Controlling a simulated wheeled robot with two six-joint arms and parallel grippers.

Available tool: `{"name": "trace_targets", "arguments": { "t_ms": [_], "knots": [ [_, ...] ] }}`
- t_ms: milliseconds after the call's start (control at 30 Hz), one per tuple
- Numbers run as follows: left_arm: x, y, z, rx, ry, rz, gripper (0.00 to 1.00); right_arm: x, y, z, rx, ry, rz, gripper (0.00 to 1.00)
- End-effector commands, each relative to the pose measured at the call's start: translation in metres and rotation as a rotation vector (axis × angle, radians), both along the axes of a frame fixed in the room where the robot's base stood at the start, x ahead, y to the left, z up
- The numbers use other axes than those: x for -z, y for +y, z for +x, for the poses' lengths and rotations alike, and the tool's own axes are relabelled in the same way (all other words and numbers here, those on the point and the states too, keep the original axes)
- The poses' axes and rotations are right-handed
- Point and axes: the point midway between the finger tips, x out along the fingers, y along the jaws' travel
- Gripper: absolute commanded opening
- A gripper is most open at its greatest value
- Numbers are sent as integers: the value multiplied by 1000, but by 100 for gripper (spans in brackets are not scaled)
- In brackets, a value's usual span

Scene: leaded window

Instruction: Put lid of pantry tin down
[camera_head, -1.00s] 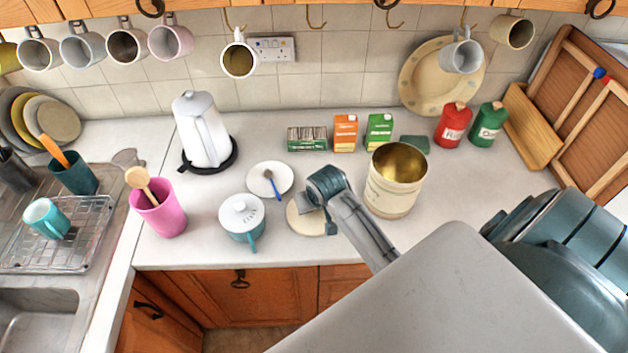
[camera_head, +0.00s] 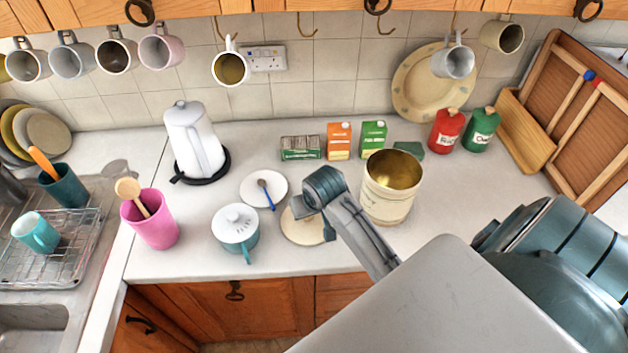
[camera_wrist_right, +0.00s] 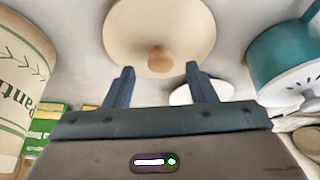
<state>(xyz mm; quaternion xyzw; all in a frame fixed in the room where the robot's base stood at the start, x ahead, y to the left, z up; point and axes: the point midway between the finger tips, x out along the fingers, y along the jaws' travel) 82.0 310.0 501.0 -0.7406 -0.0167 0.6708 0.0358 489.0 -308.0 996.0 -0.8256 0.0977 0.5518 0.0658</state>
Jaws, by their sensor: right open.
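The pantry tin (camera_head: 388,200) stands upright and open on the counter, its gold inside showing. Its left side also shows in the right wrist view (camera_wrist_right: 22,90). Its cream round lid (camera_head: 296,231) lies flat on the counter to the left of the tin, partly hidden by my right gripper (camera_head: 306,204). In the right wrist view the lid (camera_wrist_right: 158,22) shows its wooden knob (camera_wrist_right: 160,59) beyond my open right fingertips (camera_wrist_right: 160,70), with nothing held between them. My left gripper is not in view.
A white-lidded teal pot (camera_head: 237,232) stands left of the lid. A white plate with a blue-handled spoon (camera_head: 266,194) lies behind it. Several cartons and canisters stand behind the tin. The counter's front edge is close to the lid.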

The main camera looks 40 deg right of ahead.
Motion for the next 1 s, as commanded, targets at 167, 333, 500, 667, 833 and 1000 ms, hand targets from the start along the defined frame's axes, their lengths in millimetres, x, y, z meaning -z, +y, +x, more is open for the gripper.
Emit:
{"name": "trace_targets", "arguments": {
  "t_ms": [167,333,500,667,833,1000],
  "knots": [
    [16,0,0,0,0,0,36,-35,4,-14,-2,-8,0,51],
    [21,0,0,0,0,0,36,-62,6,-25,0,-5,0,51],
    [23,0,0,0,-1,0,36,-75,8,-30,0,-2,2,51],
    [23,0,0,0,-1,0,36,-78,8,-31,1,0,1,51],
    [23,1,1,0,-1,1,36,-77,8,-31,0,0,1,51],
    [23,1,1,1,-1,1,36,-62,11,-46,-24,12,-5,51]
  ]
}}
